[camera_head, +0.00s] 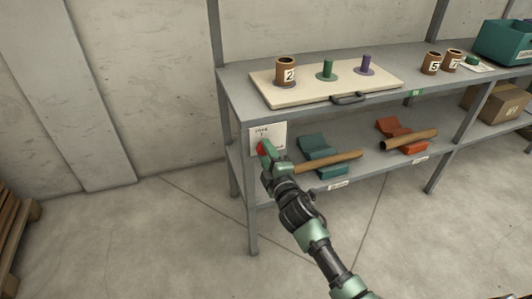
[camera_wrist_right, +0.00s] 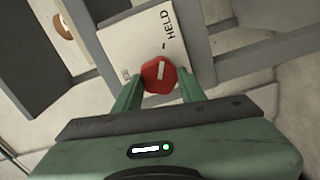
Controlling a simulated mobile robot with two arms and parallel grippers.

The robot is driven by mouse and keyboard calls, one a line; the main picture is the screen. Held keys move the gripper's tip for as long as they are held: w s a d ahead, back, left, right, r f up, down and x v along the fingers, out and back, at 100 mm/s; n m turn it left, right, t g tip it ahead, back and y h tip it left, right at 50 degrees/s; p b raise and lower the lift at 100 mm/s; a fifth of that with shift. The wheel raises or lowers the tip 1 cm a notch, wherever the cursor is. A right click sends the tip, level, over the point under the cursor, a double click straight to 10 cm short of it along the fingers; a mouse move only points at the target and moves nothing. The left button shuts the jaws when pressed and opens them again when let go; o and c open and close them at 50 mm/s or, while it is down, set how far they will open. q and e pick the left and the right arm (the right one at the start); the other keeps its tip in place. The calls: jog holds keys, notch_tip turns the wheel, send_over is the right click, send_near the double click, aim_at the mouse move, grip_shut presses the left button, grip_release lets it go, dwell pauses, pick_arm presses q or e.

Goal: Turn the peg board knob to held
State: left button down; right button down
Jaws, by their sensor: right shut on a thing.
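The red knob (camera_head: 261,148) sits on a white label plate (camera_head: 279,132) at the front left end of the shelf unit. In the wrist view the knob (camera_wrist_right: 159,75) has a white line that runs nearly up and down the picture. The word HELD stands above and slightly right of it on the plate (camera_wrist_right: 131,45); another word at the left is partly hidden. My right gripper (camera_wrist_right: 158,86) is shut on the knob, one green finger on each side. The cream peg board (camera_head: 385,82) lies on the upper shelf above. My left gripper is not in view.
The board carries a brown spool (camera_head: 286,70) marked 2, a green peg (camera_head: 326,70) and a purple peg (camera_head: 366,64). Brown tubes (camera_head: 328,161) rest on teal and orange cradles on the lower shelf. Open floor lies left of the shelf.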

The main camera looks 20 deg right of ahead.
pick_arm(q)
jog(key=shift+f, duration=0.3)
pick_arm(e)
jog(key=shift+f+m, duration=0.1)
jog(key=shift+m, duration=0.2)
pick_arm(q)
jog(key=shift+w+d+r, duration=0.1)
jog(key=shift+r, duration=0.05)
pick_arm(e)
jog(key=c, duration=0.8)
grip_release()
jog(key=shift+c, duration=0.2)
jog(key=shift+s, duration=0.2)
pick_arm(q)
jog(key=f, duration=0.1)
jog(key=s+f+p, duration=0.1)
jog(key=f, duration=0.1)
pick_arm(e)
jog(key=s, duration=0.7)
jog(key=shift+s+d, duration=0.15)
jog(key=shift+s, duration=0.05)
